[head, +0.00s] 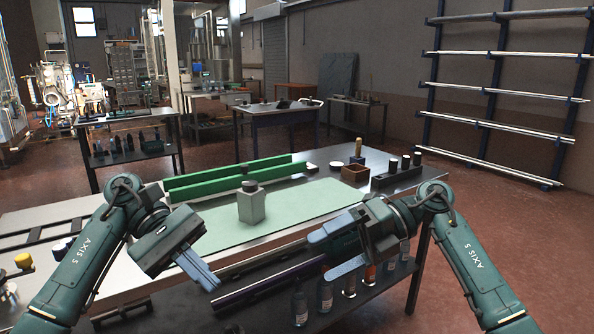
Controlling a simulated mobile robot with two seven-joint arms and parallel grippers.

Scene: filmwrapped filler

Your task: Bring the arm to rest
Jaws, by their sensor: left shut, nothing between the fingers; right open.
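My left gripper (208,283) is shut and empty, with its blue fingers pointing down to the right over the table's front edge. My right gripper (327,252) is open and empty, pointing left in front of the table. Both arms are bent and apart from the things on the table. A grey-green square bottle with a dark cap (251,206) stands upright on the pale green mat (310,201), behind and between the grippers.
Green rails (235,178) run along the mat's far side. A small brown box (355,173) and a black rack with capped items (397,178) stand at the table's right. Several bottles (325,296) stand on a lower shelf below my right gripper. Yellow-capped item (23,261) is at left.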

